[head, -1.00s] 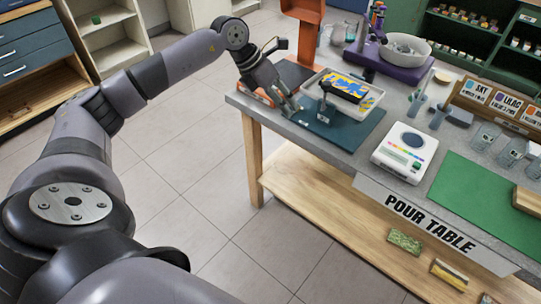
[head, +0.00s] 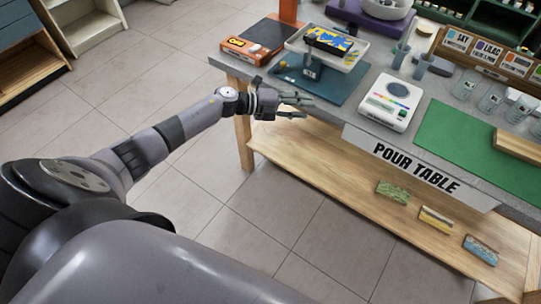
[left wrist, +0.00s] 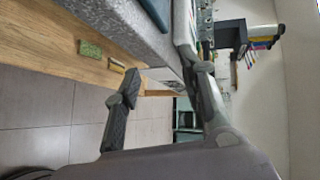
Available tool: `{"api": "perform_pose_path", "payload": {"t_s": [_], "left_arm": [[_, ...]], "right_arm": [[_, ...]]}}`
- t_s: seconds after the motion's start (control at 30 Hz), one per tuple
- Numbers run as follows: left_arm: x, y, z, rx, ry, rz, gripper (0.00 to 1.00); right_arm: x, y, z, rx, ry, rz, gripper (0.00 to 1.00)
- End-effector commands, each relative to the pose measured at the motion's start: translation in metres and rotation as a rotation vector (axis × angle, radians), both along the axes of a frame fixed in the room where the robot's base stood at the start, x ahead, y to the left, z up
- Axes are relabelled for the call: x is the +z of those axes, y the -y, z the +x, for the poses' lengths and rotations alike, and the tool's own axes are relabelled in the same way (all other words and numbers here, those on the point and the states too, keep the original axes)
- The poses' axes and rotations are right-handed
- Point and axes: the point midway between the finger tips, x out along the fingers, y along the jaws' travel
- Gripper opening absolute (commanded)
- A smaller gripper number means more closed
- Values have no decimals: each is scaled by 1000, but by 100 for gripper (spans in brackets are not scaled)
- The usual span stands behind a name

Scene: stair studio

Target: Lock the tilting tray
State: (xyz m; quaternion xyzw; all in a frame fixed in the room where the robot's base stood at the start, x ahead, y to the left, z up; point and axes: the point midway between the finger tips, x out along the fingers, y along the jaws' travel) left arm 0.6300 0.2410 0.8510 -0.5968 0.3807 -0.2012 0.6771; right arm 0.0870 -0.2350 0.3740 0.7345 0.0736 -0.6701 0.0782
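The white tilting tray (head: 350,56) stands over a dark teal mat (head: 330,86) on the pour table, with a blue, yellow and black painted piece (head: 328,40) in it. A dark upright bracket (head: 311,68) is at its front. I cannot tell whether the tray is locked. My left gripper (head: 304,106) is at the table's front edge, in front of the mat and apart from the tray. Its fingers are spread and empty; they also show apart in the left wrist view (left wrist: 160,83). My right gripper is not in view.
A white scale (head: 391,103) and a green mat (head: 455,155) lie to the right. An orange box (head: 247,50) is at the table's left corner. A lower wooden shelf (head: 330,165) holds several small painted blocks. The tiled floor at left is clear.

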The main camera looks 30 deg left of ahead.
Motion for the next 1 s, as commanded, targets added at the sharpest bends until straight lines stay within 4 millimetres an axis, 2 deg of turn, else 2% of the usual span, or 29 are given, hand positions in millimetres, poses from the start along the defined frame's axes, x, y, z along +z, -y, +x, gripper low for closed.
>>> {"api": "perform_pose_path", "payload": {"t_s": [0.2, 0.47, 0.7, 1.0], "left_arm": [[-46, -8, -3, 167, -99, -136, 38], [-92, -19, -12, 323, -198, -238, 38], [-140, -29, -29, 472, -299, -319, 38], [-189, -39, -54, 621, -405, -385, 38]], "right_arm": [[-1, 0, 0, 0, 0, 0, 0], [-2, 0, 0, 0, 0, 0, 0], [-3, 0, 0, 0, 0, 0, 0], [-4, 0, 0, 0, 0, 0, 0]]}}
